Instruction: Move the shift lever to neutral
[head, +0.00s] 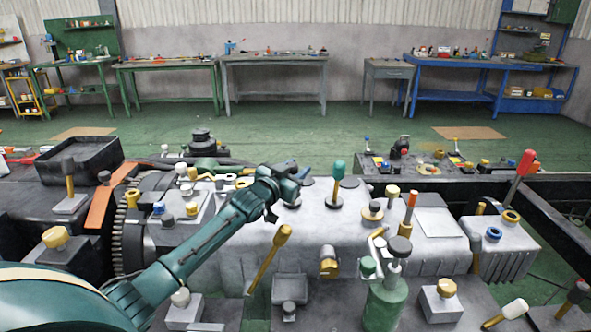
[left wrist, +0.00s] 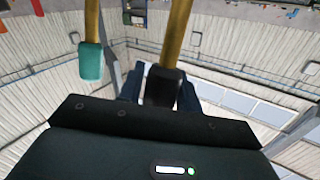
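My left gripper (head: 296,178) is above the grey housing (head: 262,228) in the middle of the head view. In the left wrist view, a black knob (left wrist: 162,88) on a yellow stick fills the gap between its two dark fingers (left wrist: 161,92), which appear shut on it. In the head view this lever is mostly hidden behind the gripper. A teal-knobbed lever (head: 339,170) stands upright just right of the gripper; it also shows in the left wrist view (left wrist: 91,60), apart from the fingers. No label shows which lever is the shift lever. My right gripper is not seen.
A yellow lever (head: 270,255) leans in front of the housing. A black box (head: 80,158) is at the left. Benches line the far wall.

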